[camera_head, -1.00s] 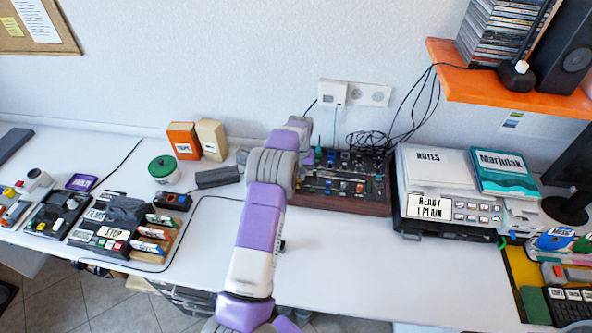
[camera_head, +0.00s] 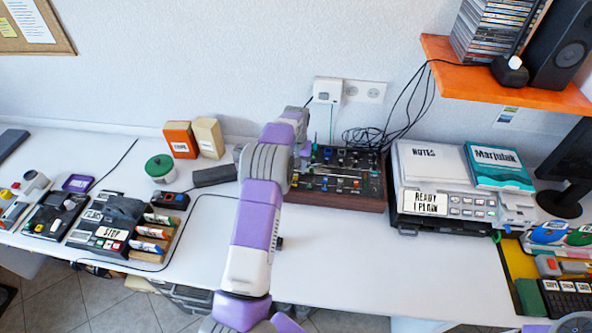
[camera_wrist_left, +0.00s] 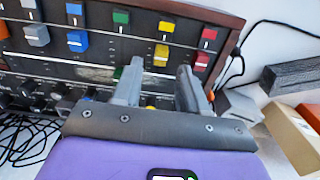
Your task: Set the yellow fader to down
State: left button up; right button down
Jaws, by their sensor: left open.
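The mixer (camera_head: 335,199) has a dark panel, a wooden front edge and coloured caps in rows. In the left wrist view, a yellow cap (camera_wrist_left: 161,53) lies between a green cap (camera_wrist_left: 118,72) and a red cap (camera_wrist_left: 201,61). Another yellow cap (camera_wrist_left: 166,27) is above it in the picture. My left gripper (camera_wrist_left: 160,67) is open, its fingertips to either side of the lower yellow cap. I cannot tell whether they touch it. In the head view my left arm covers the mixer's left end and hides that cap. My right gripper is not in view.
Black cables (camera_head: 365,136) lie behind the mixer. A grey device labelled READY (camera_head: 446,228) stands close to its right. A dark block (camera_head: 214,176) and upright boxes (camera_head: 181,139) are to the left. The table front (camera_head: 350,270) is clear.

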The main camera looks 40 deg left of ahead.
aim_at(296, 174)
pick_arm(q)
jog(key=shift+r+p, duration=0.35)
jog(key=shift+r, duration=1.95)
